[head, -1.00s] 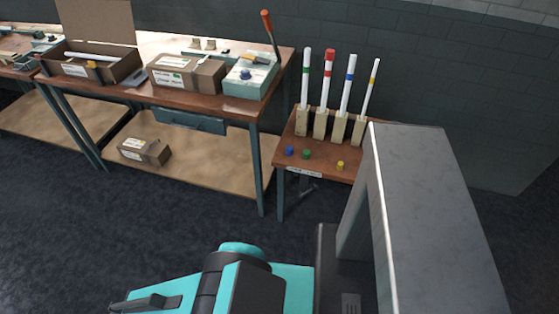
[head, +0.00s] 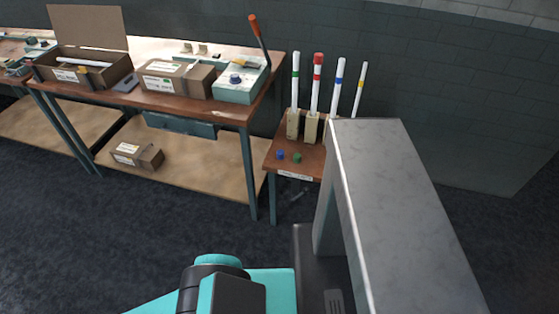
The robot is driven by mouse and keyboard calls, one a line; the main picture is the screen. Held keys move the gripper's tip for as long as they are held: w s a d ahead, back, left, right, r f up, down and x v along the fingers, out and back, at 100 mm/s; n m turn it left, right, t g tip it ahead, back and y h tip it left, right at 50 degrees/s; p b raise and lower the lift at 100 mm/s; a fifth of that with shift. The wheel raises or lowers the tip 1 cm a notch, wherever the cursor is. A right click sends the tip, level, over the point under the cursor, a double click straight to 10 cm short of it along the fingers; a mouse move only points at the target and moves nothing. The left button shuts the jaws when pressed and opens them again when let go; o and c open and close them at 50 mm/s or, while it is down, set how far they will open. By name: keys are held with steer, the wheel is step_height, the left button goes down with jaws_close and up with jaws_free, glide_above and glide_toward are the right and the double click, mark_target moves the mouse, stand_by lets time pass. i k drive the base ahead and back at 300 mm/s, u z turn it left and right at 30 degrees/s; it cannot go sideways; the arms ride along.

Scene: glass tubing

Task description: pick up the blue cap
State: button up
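The blue cap (head: 280,154) is small and sits on the left front part of the small brown side table (head: 284,172). A green cap (head: 297,158) sits just to its right, a little apart. My gripper is out of view. Only a teal and black part of my arm shows at the bottom of the head view, well apart from the cap.
Several banded white tubes stand on the side table; one (head: 317,85) has a red top. Two of their beige holders (head: 311,127) show. A grey upright shape hides the table's right part. A long workbench (head: 190,108) with boxes stands left.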

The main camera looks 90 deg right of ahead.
mark_target(281, 156)
steer(key=z, duration=0.1)
steer(key=k, duration=2.45)
steer(key=z, duration=0.55)
steer(key=i, duration=0.85)
steer(key=u, duration=0.1)
